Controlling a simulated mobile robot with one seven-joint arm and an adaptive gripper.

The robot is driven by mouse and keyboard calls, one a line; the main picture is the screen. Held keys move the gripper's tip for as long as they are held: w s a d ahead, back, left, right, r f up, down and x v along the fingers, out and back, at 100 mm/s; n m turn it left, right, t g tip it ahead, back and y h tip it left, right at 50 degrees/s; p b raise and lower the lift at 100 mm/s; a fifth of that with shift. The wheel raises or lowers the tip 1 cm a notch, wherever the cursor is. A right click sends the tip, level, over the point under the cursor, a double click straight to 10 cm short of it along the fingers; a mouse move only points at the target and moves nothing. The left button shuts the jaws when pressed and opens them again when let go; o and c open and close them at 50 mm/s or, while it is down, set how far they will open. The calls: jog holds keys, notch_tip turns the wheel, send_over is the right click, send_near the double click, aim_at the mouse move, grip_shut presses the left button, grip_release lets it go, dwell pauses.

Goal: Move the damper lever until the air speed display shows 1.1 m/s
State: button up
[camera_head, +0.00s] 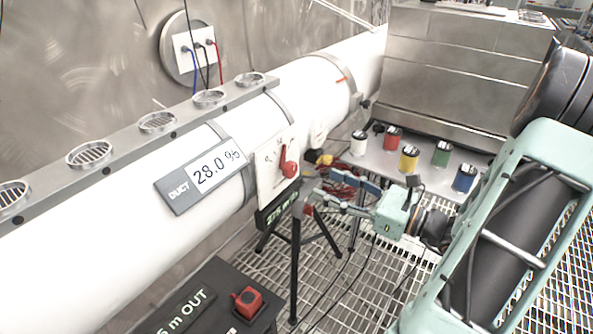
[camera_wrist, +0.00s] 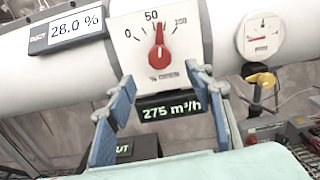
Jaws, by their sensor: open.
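A red lever (camera_head: 288,165) sits on a white plate on the white duct. In the wrist view the red lever (camera_wrist: 159,55) points up, near 50 on a 0-to-100 percent scale. A display (camera_wrist: 172,112) below the plate reads 275 m³/h. A grey display marked DUCT (camera_head: 202,176) reads 28.0 %. No display with m/s is legible. My gripper (camera_head: 322,186) is open and empty, to the right of the plate in the head view. In the wrist view its two fingers (camera_wrist: 160,95) stand apart below the red lever, not visibly touching it.
A round gauge (camera_wrist: 262,36) and a yellow handle (camera_wrist: 262,81) are to the right of the plate. Colored cans, including a yellow one (camera_head: 409,158), stand on a shelf. A black box with a red switch (camera_head: 248,298) is at the bottom. Cables hang near my gripper.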

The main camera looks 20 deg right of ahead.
aim_at(293, 171)
jog(key=x, duration=0.9)
jog(key=shift+w+a, duration=0.3)
jog(key=c, duration=1.2)
jog(key=shift+o, duration=0.2)
jog(key=shift+f+n+b, duration=0.15)
jog(key=shift+n+b, duration=0.5)
jog(key=shift+n, duration=0.25)
jog(key=shift+n+b, duration=0.5)
jog(key=shift+n, duration=0.3)
jog(key=o, duration=1.2)
jog(key=shift+c, duration=0.2)
